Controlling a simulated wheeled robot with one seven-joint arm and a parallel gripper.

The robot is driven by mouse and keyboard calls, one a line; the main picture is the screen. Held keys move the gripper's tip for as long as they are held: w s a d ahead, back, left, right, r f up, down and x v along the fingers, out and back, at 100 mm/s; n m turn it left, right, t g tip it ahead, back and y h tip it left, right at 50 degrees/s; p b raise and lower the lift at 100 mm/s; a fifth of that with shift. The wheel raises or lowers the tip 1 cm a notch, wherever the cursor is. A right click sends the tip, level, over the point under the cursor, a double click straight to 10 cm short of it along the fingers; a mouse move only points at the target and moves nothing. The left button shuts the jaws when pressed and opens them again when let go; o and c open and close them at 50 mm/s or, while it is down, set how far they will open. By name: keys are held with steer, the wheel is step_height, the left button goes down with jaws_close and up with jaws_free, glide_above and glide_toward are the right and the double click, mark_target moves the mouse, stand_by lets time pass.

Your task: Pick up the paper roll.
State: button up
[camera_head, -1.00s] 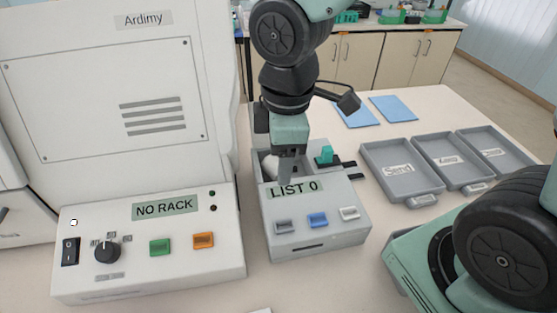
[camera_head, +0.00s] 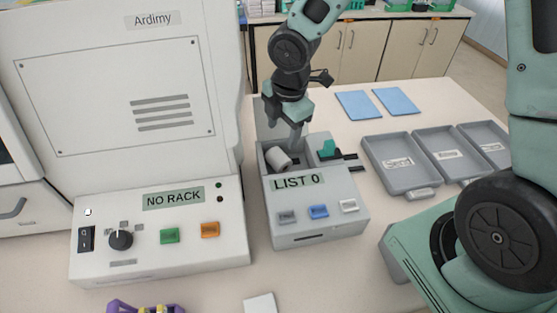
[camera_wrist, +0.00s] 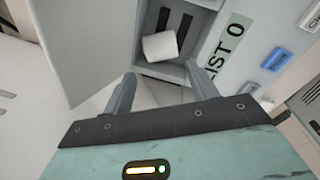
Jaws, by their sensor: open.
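The white paper roll (camera_head: 278,158) lies in the open compartment of the grey printer (camera_head: 318,205), whose label reads "LIST 0". In the wrist view the roll (camera_wrist: 160,46) sits in the recess, beyond my fingertips and near the dark slots. My gripper (camera_head: 296,138) is just above and behind the compartment, close to the roll. In the wrist view my gripper (camera_wrist: 160,73) is open with nothing between its two fingers, and the roll is ahead of the gap between them.
The large white "Ardimy" machine (camera_head: 115,85) stands close on the left. Grey trays (camera_head: 398,180) and blue sheets (camera_head: 357,105) lie to the right. A green tab (camera_head: 327,149) is beside the compartment. A purple holder (camera_head: 122,307) shows at the bottom edge.

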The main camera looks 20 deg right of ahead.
mark_target(279, 155)
steer(key=f, duration=0.5)
steer(key=w+f, duration=0.1)
steer(key=f, duration=0.2)
steer(key=shift+a+f+p, duration=0.2)
steer(key=shift+f+p, duration=0.1)
steer(key=shift+p, duration=0.05)
steer(key=shift+c, duration=0.4)
steer(key=c, duration=0.6)
steer(key=shift+r, duration=0.15)
steer(key=shift+c, duration=0.2)
